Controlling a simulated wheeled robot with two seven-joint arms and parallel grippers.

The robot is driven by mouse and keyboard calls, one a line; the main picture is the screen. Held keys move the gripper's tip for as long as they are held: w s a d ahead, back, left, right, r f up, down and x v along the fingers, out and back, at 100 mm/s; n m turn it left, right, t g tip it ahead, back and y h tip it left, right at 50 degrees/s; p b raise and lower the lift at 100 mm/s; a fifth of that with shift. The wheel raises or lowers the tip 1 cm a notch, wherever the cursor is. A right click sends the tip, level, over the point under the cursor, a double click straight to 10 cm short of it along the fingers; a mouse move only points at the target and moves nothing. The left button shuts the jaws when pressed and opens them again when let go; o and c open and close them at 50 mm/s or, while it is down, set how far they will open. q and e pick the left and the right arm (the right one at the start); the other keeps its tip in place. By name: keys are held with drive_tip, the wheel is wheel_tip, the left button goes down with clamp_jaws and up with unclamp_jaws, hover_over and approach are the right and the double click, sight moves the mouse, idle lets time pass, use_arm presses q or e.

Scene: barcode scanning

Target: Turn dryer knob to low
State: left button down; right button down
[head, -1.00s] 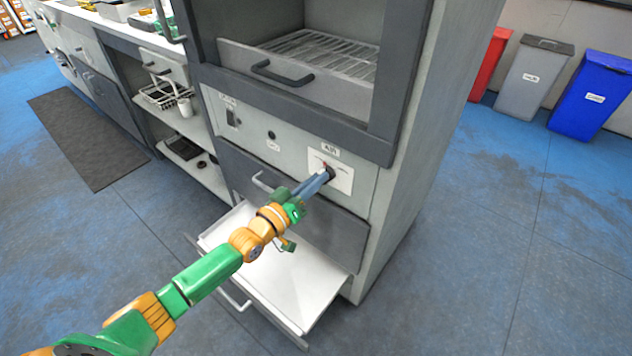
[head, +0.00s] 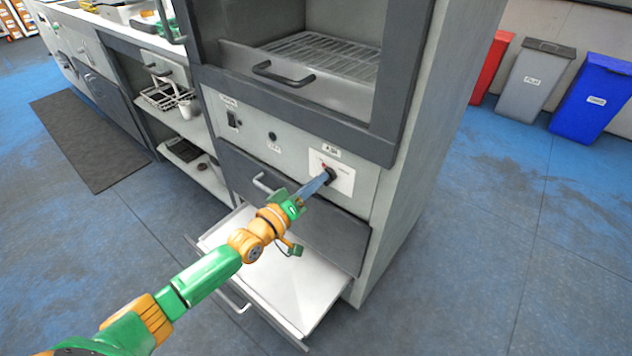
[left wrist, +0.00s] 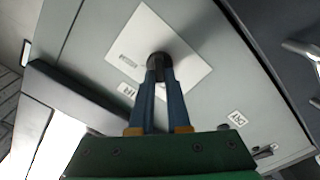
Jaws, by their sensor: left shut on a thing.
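The dryer (head: 405,160) is a tall grey cabinet with a control panel below its open upper chamber. The black round dryer knob (head: 332,174) sits on a white plate (head: 345,183) at the panel's right side. My left gripper (head: 327,177) reaches it from the lower left, its blue fingers shut on the knob. In the left wrist view the two fingers close on both sides of the knob (left wrist: 159,63), hiding part of it. The marks on the plate are too small to read, so the knob's setting cannot be told. My right gripper is not in view.
Below the panel a drawer (head: 300,290) stands pulled out under my left arm. A wire-rack drawer (head: 290,75) is above the panel. Shelves and a counter are at left. Red, grey (head: 533,80) and blue bins (head: 592,98) stand at back right. The floor at right is clear.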

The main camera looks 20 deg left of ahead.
use_arm(q)
drive_tip(key=c, duration=0.9)
unclamp_jaws()
drive_tip(key=p+v, duration=0.1)
drive_tip(key=v, duration=0.6)
drive_tip(key=shift+p, duration=0.4)
